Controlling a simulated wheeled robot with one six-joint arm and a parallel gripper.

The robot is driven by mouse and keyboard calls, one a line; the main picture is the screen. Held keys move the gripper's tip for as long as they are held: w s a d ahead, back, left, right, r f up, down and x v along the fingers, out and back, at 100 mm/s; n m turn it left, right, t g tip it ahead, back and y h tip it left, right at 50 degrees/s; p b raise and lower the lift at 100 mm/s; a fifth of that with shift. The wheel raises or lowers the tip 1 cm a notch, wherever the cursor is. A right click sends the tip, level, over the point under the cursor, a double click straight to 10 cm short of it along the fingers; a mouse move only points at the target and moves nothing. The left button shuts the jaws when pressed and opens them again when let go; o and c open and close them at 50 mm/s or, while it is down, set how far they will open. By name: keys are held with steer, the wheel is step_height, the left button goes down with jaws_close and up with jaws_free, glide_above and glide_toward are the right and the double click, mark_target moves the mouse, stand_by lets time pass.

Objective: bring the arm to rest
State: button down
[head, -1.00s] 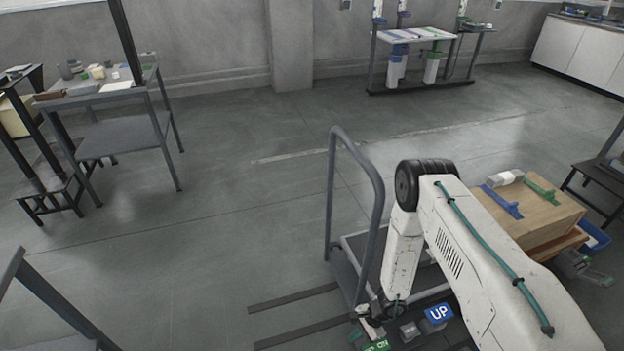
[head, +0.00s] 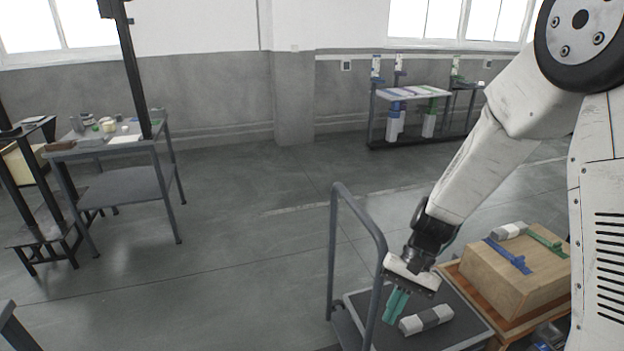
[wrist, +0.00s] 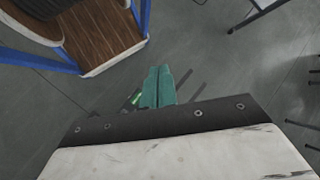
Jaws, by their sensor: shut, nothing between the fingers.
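My gripper (head: 395,306) hangs from my white arm on the right of the head view, its teal fingers pointing down over the cart. The fingers are together with nothing between them. In the wrist view the two teal fingers (wrist: 158,87) lie side by side, closed, with grey floor behind them. In the head view a grey and white block (head: 426,320) lies on the cart's dark deck just right of the fingertips; I cannot tell the height between them.
The cart (head: 470,328) has an upright grey handle (head: 334,240) left of my gripper. A wooden box (head: 515,280) with blue and green parts on top stands to the right. A table (head: 110,142) stands at the left. The middle floor is open.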

steer(key=s+d+r+n+t+h, duration=0.1)
steer(key=s+d+r+t+h, duration=0.1)
steer(key=s+d+r, duration=0.3)
steer(key=s+d+r+n+t+h, duration=0.2)
steer(key=s+r, duration=1)
steer(key=r, duration=0.6)
steer(key=d+t+h, duration=0.1)
steer(key=d+t, duration=0.1)
steer(key=d, duration=0.1)
steer(key=shift+s+t, duration=0.3)
steer(key=shift+t, duration=0.1)
